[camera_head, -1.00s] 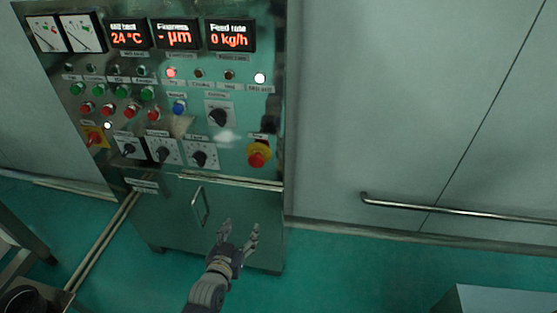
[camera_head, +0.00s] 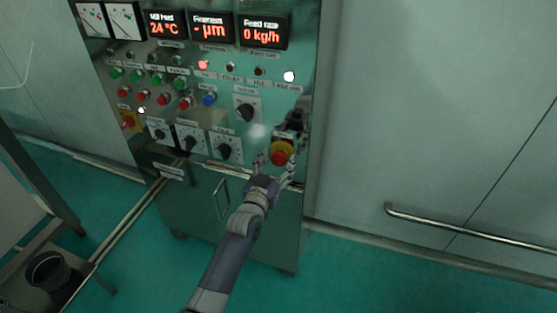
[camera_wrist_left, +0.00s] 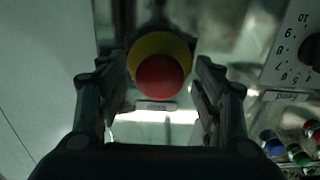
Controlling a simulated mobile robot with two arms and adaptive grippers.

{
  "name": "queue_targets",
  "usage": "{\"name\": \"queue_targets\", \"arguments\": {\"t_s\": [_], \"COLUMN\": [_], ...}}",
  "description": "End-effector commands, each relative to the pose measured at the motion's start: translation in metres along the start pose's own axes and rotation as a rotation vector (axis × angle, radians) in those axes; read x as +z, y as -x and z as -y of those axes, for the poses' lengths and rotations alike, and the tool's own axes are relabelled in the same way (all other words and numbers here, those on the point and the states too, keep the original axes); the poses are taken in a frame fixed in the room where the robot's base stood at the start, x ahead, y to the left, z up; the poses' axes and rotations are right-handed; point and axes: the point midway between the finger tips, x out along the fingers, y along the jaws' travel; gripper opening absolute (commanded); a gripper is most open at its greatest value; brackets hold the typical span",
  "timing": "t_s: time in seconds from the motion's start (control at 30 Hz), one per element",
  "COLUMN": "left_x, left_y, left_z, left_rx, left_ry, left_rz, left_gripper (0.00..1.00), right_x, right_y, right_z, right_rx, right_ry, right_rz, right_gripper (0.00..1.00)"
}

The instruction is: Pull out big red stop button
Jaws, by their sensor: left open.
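The big red stop button (camera_head: 281,154) sits on a yellow base at the lower right of the control cabinet's panel. My left gripper (camera_head: 274,163) is open at the button, with one finger on each side of it in the head view. In the left wrist view the red button (camera_wrist_left: 160,77) and its yellow ring (camera_wrist_left: 161,47) lie between the two open fingers (camera_wrist_left: 160,95), with visible gaps on both sides. Whether the fingertips reach past the cap cannot be told. My right gripper is not in view.
A metal handrail (camera_head: 470,229) runs along the wall at right. A dark bucket (camera_head: 50,270) is at lower left.

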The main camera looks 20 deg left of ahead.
Motion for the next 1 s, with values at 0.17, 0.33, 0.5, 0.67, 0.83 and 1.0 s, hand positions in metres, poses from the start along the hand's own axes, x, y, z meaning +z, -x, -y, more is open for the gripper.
{"name": "queue_targets", "arguments": {"t_s": [0.17, 0.33, 0.5, 0.67, 0.83, 1.0], "left_x": [0.000, 0.000, 0.000, 0.000, 0.000, -0.001], "left_y": [-0.011, -0.013, -0.013, -0.012, -0.012, -0.005], "left_z": [0.000, 0.000, 0.000, 0.000, 0.000, 0.000], "left_rx": [0.000, 0.000, 0.000, 0.000, 0.000, 0.000], "left_ry": [-0.001, -0.001, -0.001, -0.001, -0.001, -0.002], "left_rz": [0.001, 0.001, 0.001, 0.001, 0.001, 0.003], "left_gripper": [0.61, 0.61, 0.52, 0.16, 0.00, 0.00], "right_x": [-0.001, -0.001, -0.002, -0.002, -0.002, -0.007], "right_y": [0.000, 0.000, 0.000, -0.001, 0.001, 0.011], "right_z": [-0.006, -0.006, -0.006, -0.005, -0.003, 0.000], "right_rx": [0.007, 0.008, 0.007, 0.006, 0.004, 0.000], "right_ry": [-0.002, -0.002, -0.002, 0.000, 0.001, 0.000], "right_rz": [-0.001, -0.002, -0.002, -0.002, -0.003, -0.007], "right_gripper": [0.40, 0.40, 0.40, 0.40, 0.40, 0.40]}}
